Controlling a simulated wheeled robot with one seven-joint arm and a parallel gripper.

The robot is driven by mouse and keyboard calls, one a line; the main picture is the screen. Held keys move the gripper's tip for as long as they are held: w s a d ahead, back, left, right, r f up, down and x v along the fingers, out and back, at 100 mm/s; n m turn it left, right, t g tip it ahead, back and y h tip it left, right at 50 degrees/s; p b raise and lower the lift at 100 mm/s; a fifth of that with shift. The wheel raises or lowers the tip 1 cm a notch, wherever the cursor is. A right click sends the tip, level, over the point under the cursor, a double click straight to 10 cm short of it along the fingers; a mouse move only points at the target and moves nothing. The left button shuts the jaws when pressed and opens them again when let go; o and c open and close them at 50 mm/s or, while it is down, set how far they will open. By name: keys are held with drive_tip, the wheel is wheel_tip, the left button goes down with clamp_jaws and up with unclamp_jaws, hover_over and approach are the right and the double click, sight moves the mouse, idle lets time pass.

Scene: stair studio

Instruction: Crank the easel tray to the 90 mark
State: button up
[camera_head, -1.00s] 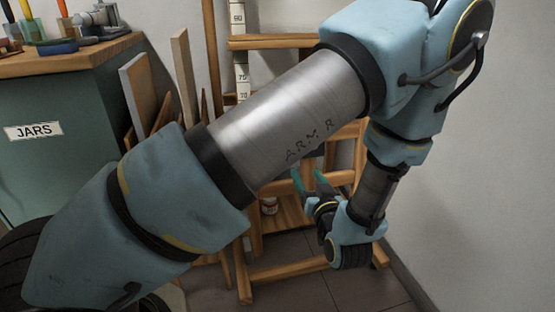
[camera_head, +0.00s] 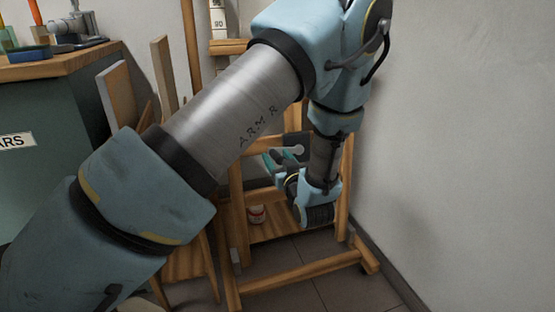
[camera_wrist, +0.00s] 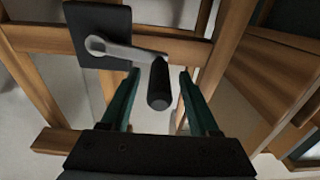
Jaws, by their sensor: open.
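The easel (camera_head: 235,200) is a wooden frame against the wall, partly hidden by my arm. A white scale strip (camera_head: 218,14) shows at its top, with a mark that looks like 90 just above a wooden crossbar (camera_head: 230,46); I cannot tell whether the crossbar is the tray. The crank has a black plate (camera_wrist: 88,38), a grey lever (camera_wrist: 118,50) pointing right and a black handle (camera_wrist: 158,85). My gripper (camera_wrist: 160,75) is open, its teal fingers on either side of the handle, with gaps visible. In the head view the crank plate (camera_head: 298,146) is partly behind my wrist.
A green cabinet (camera_head: 50,120) labelled JARS stands at the left with tools on top. Canvases (camera_head: 118,90) lean beside it. A bare wall (camera_head: 450,150) closes the right side.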

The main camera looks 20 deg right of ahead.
drive_tip(key=shift+c, duration=0.3)
clamp_jaws()
idle(1.2)
